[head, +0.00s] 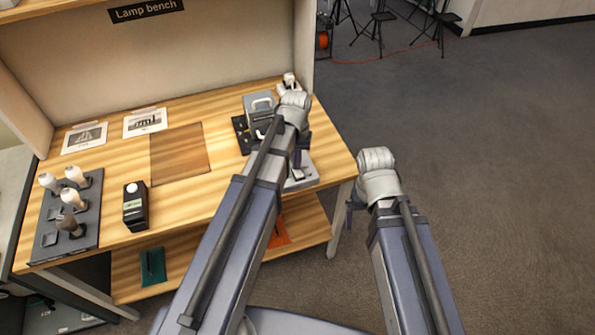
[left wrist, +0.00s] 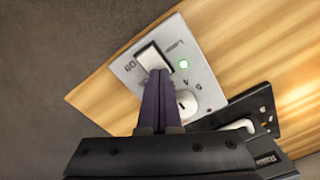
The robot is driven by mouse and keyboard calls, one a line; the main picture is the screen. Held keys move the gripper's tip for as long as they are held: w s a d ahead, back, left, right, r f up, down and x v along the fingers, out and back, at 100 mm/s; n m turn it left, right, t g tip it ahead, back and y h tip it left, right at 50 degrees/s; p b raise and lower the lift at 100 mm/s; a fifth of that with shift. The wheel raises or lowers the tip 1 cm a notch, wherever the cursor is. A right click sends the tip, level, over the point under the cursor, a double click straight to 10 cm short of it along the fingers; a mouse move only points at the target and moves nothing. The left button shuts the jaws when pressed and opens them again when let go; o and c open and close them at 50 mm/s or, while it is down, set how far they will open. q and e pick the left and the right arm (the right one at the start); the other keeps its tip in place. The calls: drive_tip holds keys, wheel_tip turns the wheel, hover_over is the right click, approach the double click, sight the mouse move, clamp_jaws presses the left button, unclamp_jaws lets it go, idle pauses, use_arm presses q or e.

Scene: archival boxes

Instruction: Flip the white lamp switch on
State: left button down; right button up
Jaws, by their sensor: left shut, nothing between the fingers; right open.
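The white lamp switch (left wrist: 153,60) is a rocker on a light grey panel (left wrist: 207,82) in the left wrist view. "Off" is printed beside it, and a small green light (left wrist: 183,65) glows on the panel. In the head view the panel (head: 304,177) is mostly hidden behind my left gripper (head: 302,154). My right gripper (head: 351,207) is open, right of the bench.
A grey box with a handle (head: 259,106) stands behind the panel on the wooden bench (head: 225,170). A black box (head: 135,206) and a dark tray of bulbs (head: 90,228) stand at left. Open floor lies right of the bench.

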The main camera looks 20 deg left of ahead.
use_arm(q)
wheel_tip(320, 180, up, 7)
drive_tip(key=p, duration=0.6)
drive_tip(key=shift+p, duration=0.35)
drive_tip(key=s+d+m+y, duration=0.1)
drive_tip(key=s+d+m, duration=0.3)
drive_tip(key=s+d, duration=0.6)
drive_tip(key=s, duration=0.4)
drive_tip(key=shift+s+d+m, duration=0.2)
drive_tip(key=shift+d+m, duration=0.05)
drive_tip(key=shift+m, duration=0.05)
